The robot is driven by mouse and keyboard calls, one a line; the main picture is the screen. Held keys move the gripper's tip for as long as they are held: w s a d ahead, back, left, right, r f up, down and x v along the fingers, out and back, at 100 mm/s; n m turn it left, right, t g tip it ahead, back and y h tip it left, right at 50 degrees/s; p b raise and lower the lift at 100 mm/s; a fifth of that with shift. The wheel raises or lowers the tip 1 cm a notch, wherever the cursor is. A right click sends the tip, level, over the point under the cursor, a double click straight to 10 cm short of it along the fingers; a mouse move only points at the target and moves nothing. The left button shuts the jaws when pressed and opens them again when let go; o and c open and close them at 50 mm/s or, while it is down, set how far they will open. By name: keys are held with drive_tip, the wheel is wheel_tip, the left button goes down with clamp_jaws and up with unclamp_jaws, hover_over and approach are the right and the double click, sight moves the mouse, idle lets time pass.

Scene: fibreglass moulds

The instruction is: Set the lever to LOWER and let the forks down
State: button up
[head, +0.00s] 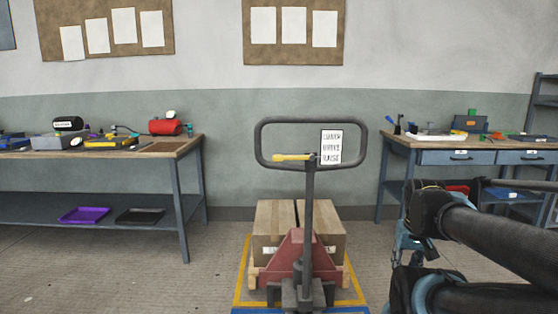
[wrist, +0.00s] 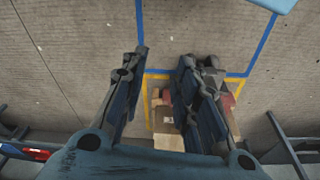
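A pallet jack stands in the middle of the head view, with a dark loop handle (head: 262,145) on an upright shaft and a red body (head: 285,258). A yellow lever (head: 292,157) sits inside the loop and points left, roughly level. A white label (head: 331,147) beside it has three lines that seem to read LOWER, DRIVE and RAISE. Cardboard boxes (head: 270,222) rest on a wooden pallet behind the red body. The forks are hidden.
A workbench (head: 180,145) with tools and trays stands left. Another bench (head: 400,140) with drawers stands right, behind my arm. Yellow and blue floor lines (head: 237,290) surround the pallet. Floor between the left bench and the jack is clear.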

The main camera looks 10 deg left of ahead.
sight(276, 159)
drive_tip(key=shift+w, duration=0.1)
drive_tip(key=w+a+r+n+t+h, duration=0.25)
drive_tip(key=w+r+n+h, duration=0.25)
drive_tip(key=w+r+n, duration=0.4)
drive_tip(key=w+a+r+n+t+h, duration=0.1)
drive_tip(key=w+a+r+t, duration=0.1)
drive_tip(key=w+a+r, duration=0.3)
drive_tip(key=w+a+n+t, duration=0.1)
drive_tip(key=w+a+t, duration=0.1)
drive_tip(key=a, duration=0.6)
drive_tip(key=s+a+r+n+t, duration=0.1)
drive_tip(key=a+r+t, duration=0.1)
drive_tip(key=a, duration=0.5)
drive_tip(key=s+a+r+n+t, duration=0.1)
drive_tip(key=a+r+n+t, duration=0.15)
drive_tip(key=a, duration=0.55)
drive_tip(key=s+a+r+n+t+y, duration=0.1)
drive_tip(key=s+a+r+t+y, duration=0.1)
drive_tip(key=s+a, duration=0.4)
drive_tip(key=s+a+r+n+t+y, duration=0.1)
drive_tip(key=s+a+r+t, duration=0.2)
drive_tip(key=a, duration=0.6)
drive_tip(key=shift+m, duration=0.25)
drive_tip(key=w+d, duration=0.1)
drive_tip(key=w, duration=0.4)
drive_tip(key=w+d, duration=0.1)
drive_tip(key=w, duration=0.5)
drive_tip(key=w+d+f, duration=0.1)
drive_tip(key=w, duration=0.4)
drive_tip(key=shift+w, duration=0.2)
